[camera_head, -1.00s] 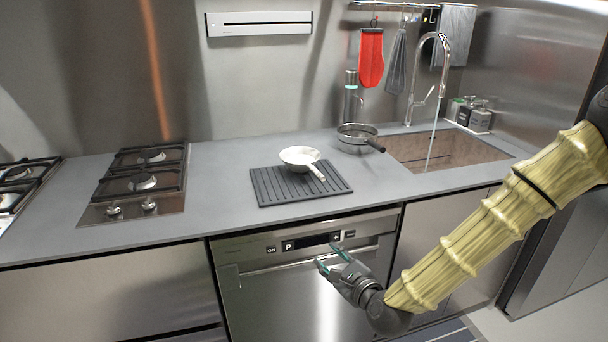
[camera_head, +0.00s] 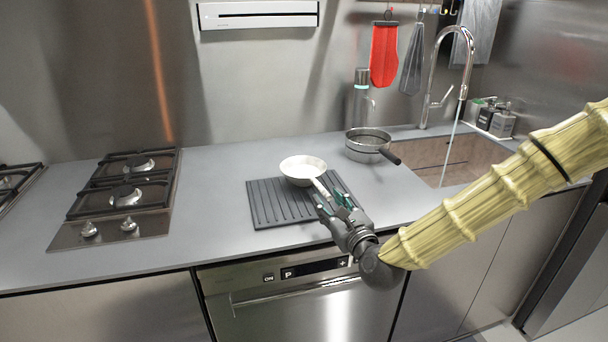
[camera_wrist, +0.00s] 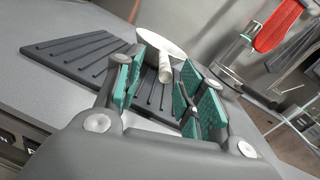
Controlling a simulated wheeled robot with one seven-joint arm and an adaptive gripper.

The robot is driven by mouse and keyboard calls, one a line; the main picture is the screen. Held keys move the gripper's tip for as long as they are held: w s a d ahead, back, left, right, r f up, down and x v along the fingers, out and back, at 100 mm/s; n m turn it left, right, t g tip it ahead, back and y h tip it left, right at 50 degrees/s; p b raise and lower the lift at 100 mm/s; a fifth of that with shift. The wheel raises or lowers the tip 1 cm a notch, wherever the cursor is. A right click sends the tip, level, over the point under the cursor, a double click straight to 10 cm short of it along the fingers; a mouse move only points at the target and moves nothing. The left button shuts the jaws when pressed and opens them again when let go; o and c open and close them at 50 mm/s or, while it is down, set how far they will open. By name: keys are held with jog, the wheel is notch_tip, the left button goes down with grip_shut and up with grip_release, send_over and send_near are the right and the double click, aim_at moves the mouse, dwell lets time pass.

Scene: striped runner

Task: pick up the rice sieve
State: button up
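A pale shallow round pan with a straight pale handle, which I take to be the rice sieve (camera_head: 302,168), rests on a dark ribbed mat (camera_head: 268,205) on the counter. Its handle points toward the front right. My gripper (camera_head: 334,198) is at the handle's end, over the mat's right front part. In the wrist view the green-padded fingers of my gripper (camera_wrist: 163,88) are apart, and the handle of the sieve (camera_wrist: 165,68) shows in the gap between them. No contact is visible. I cannot tell how far the handle end reaches between the pads.
A gas hob (camera_head: 125,190) is at the left. The counter (camera_head: 210,215) is clear between hob and mat.

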aim_at(317, 184)
jog(key=x, duration=0.3)
jog(key=shift+w+d, duration=0.3)
jog(key=shift+p+x, duration=0.85)
jog(key=shift+x, duration=1.75)
jog(key=shift+f, duration=0.2)
jog(key=shift+d, duration=0.1)
grip_shut()
